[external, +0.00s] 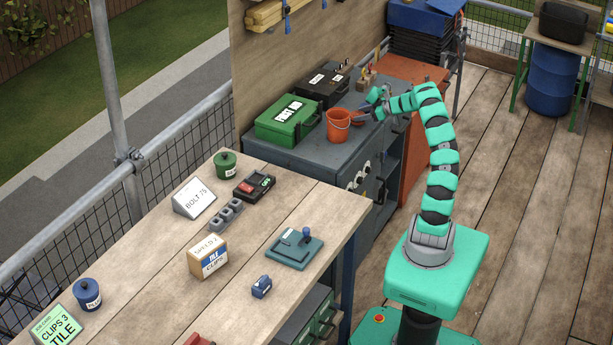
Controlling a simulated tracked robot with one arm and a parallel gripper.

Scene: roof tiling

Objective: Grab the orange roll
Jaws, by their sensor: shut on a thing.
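My gripper (366,113) is at the end of the teal arm, low over the grey cabinet top, just right of the orange bucket. It is shut on a small orange thing (357,118), which looks like the orange roll. The roll is small here and partly hidden by the gripper and the bucket, so its full shape does not show. I cannot tell whether it touches the cabinet top.
The orange bucket (338,126) stands close to the left of my gripper. The wooden workbench (150,270) in front holds tins, boxes and tools.

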